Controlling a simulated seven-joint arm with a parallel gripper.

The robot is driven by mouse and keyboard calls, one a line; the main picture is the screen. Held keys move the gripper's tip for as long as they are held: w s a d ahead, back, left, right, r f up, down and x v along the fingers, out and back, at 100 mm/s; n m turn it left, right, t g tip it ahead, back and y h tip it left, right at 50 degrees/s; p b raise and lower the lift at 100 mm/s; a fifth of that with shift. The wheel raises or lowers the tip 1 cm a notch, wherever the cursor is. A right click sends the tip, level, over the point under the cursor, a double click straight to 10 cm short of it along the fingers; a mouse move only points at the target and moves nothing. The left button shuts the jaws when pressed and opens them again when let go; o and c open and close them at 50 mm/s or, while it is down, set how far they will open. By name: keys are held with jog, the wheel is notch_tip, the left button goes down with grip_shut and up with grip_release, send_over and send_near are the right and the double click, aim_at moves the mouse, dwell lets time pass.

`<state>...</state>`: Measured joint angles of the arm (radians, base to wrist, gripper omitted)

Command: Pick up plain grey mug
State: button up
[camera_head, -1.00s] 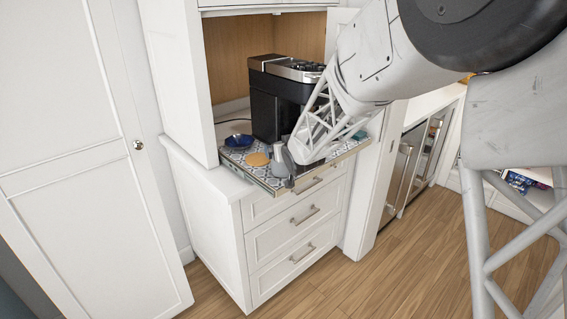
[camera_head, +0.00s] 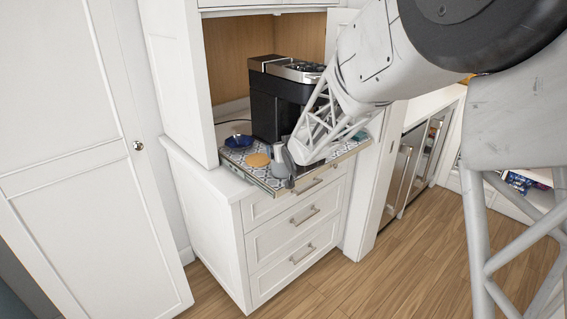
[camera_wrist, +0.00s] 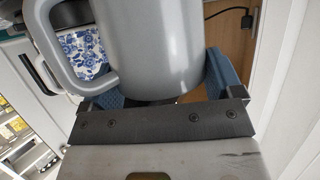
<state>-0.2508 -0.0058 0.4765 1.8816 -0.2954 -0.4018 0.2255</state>
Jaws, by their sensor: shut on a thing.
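The plain grey mug (camera_head: 278,153) is at the front of the pull-out shelf in the head view, partly hidden by my gripper (camera_head: 288,170). In the wrist view the grey mug (camera_wrist: 158,45) fills the upper middle, its handle to the left. The blue fingers of my gripper (camera_wrist: 165,84) are on either side of its body, shut on it. I cannot tell whether the mug's base touches the shelf.
The blue-and-white patterned pull-out shelf (camera_head: 226,156) also holds a dark blue bowl (camera_head: 238,141) and a round tan item (camera_head: 257,160). A black coffee machine (camera_head: 268,113) stands close behind the mug. Cabinet walls flank the nook. Open floor lies in front.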

jog(key=shift+r, duration=0.1)
jog(key=s+a+f+v, duration=0.1)
jog(key=v, duration=1.5)
jog(key=shift+s, duration=0.3)
jog(key=shift+f, duration=0.1)
jog(key=shift+a, duration=0.1)
dwell(0.5)
